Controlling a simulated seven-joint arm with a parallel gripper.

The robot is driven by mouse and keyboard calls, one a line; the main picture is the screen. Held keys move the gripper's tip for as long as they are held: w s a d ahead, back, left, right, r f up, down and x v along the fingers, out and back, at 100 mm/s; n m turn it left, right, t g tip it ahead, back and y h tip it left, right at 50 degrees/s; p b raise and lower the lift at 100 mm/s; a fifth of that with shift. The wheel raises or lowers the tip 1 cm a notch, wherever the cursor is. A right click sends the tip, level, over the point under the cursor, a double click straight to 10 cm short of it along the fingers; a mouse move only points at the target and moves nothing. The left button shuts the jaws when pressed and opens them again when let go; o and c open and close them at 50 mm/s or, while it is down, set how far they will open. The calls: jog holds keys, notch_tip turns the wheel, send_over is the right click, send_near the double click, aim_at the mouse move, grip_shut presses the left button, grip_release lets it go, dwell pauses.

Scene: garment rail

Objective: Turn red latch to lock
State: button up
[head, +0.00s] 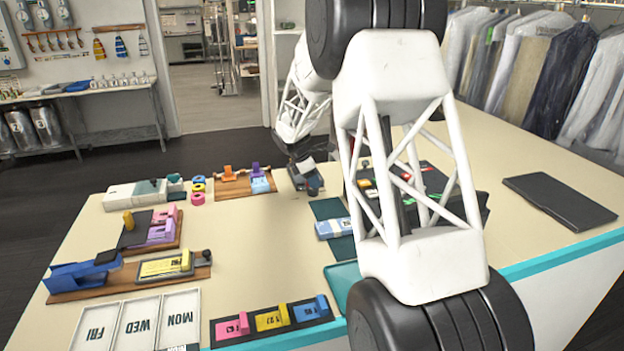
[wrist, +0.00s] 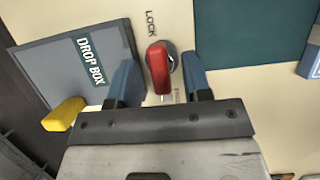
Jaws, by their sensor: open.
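The red latch (wrist: 158,68) shows in the wrist view as a red lever on a round metal base, with its long axis running roughly up and down the picture. The printed word LOCK (wrist: 152,23) is above it, and another label below it is mostly hidden. My gripper (wrist: 162,80) is open, with one blue finger on each side of the latch; I cannot tell whether either touches it. In the head view my gripper (head: 308,181) is low over the counter, and I cannot make out the latch there.
A grey box labelled DROP BOX (wrist: 80,68) is left of the latch, with a yellow block (wrist: 64,114) at its lower corner. A dark teal mat (wrist: 250,35) lies to the right. Boards with coloured blocks (head: 270,318) and a dark flat slab (head: 560,200) occupy the counter.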

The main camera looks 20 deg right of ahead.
grip_shut()
dwell(0.3)
